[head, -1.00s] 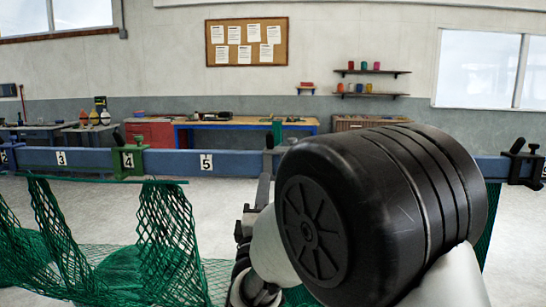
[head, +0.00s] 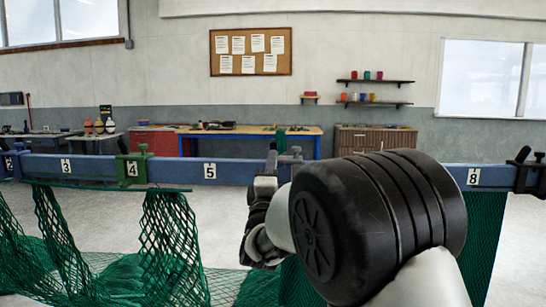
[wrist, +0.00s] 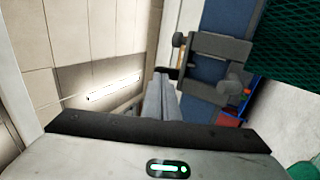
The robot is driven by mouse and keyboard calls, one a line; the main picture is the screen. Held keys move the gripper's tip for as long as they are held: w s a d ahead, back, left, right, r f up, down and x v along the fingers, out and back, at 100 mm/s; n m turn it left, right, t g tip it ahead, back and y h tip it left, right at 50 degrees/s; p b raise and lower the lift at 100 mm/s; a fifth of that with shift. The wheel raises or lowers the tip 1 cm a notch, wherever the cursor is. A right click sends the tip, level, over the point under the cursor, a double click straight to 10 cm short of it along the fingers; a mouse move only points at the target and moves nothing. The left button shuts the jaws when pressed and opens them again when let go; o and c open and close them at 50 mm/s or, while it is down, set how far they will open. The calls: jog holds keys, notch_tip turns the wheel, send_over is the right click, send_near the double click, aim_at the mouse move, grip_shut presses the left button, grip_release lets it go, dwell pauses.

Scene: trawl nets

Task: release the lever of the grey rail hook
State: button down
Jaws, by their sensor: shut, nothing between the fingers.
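The grey rail hook (head: 291,160) sits on the blue rail right of label 5, partly hidden behind my arm. Its dark lever (head: 271,158) stands upright at its left side. In the wrist view the grey hook (wrist: 216,62) is right of the fingers, with a knob at each side and a dark piece near the fingertips. My gripper (wrist: 161,76) is shut and empty, its tips close beside the hook's left edge. I cannot tell whether they touch the lever. In the head view my gripper (head: 266,182) is just below the lever, its fingers hard to make out.
The blue rail (head: 180,171) crosses the view. A green hook (head: 132,165) is at label 4 and a black hook (head: 527,172) at the far right. Green netting (head: 165,240) hangs below the rail. A workbench (head: 250,131) stands behind, across open floor.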

jog(key=shift+x, duration=1.3)
jog(key=shift+r, duration=0.15)
